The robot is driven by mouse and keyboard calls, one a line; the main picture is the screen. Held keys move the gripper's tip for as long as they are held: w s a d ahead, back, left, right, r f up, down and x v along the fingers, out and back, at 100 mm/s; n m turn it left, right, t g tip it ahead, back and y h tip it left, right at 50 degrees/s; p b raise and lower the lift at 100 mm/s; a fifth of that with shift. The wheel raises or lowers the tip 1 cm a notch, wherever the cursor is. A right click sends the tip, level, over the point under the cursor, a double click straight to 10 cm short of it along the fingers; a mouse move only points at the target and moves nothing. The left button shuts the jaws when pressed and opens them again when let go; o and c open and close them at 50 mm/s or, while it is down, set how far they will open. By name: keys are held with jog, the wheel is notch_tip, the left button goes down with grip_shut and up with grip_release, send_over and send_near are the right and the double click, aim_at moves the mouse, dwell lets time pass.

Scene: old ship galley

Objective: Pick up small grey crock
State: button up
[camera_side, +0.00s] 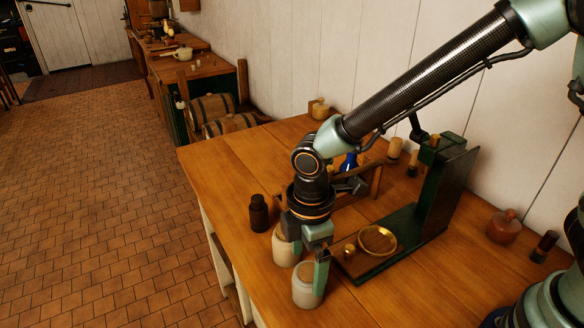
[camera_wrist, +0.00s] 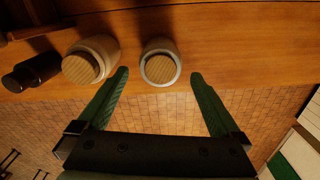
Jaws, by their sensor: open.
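The small grey crock (camera_side: 304,291) with a flat cork lid stands upright near the table's front edge in the side view. In the wrist view the crock (camera_wrist: 175,70) sits between and slightly beyond my open fingertips, with space on both sides. My gripper (camera_side: 308,263) points down beside it and above it, with one green finger overlapping the crock in the side view. My gripper (camera_wrist: 159,75) is empty in the wrist view. I cannot tell the exact height of the fingertips against the crock.
A larger beige crock (camera_wrist: 105,50) stands close to the left finger in the wrist view. A dark jar (camera_side: 259,214) stands behind it. A green scale (camera_side: 400,240) with a brass pan (camera_side: 377,240) stands to the right. The table edge (camera_wrist: 240,92) is close.

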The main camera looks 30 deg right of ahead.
aim_at(309, 272)
jog(key=f, duration=0.4)
jog(key=shift+d+f, duration=0.1)
jog(key=shift+d, duration=0.1)
grip_shut()
